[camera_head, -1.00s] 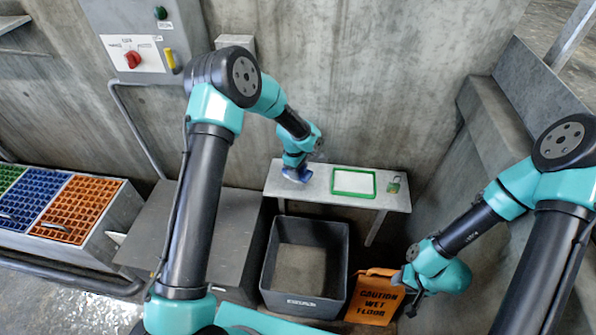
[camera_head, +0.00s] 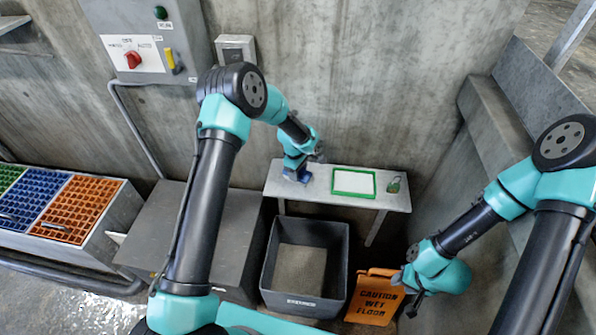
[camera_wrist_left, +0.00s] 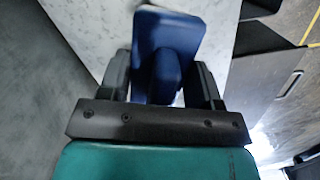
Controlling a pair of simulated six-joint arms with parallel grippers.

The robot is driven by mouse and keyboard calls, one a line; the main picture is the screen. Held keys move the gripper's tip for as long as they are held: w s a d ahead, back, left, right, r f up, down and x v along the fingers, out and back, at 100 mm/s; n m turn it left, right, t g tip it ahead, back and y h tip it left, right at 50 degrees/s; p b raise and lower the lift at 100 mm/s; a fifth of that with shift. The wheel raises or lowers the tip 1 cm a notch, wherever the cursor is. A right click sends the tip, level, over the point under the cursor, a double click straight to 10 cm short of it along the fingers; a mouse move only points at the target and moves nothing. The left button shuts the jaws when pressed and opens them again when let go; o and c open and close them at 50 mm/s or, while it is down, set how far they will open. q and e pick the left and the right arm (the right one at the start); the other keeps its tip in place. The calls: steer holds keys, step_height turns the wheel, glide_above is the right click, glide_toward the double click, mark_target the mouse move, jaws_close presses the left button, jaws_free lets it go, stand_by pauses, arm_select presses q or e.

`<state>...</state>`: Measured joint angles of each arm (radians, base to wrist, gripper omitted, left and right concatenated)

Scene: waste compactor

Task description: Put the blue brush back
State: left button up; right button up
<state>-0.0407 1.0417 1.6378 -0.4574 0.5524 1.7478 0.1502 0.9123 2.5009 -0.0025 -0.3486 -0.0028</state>
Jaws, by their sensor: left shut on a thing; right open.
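The blue brush (camera_head: 302,178) is at the left end of the grey wall shelf (camera_head: 311,191). My left gripper (camera_head: 299,170) is shut on it from above. In the left wrist view the blue brush (camera_wrist_left: 166,52) sits between the two dark fingers of my left gripper (camera_wrist_left: 165,85), with the pale shelf surface behind it. I cannot tell whether the brush touches the shelf. My right gripper (camera_head: 413,300) is open and empty, low at the right, beside the orange sign.
A green-framed white tray (camera_head: 353,193) and a small green item (camera_head: 394,185) lie on the shelf. Below are a dark bin (camera_head: 342,262) and an orange wet-floor sign (camera_head: 375,297). Green, blue (camera_head: 33,197) and orange (camera_head: 80,208) grids lie left. A control panel (camera_head: 144,50) hangs above.

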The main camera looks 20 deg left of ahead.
arm_select(q)
steer(key=shift+f, duration=0.1)
steer(key=o, duration=1)
steer(key=r, duration=0.4)
steer(key=a+r, duration=0.1)
steer(key=r, duration=0.7)
steer(key=shift+w+a+r, duration=0.1)
steer(key=shift+w+a, duration=0.1)
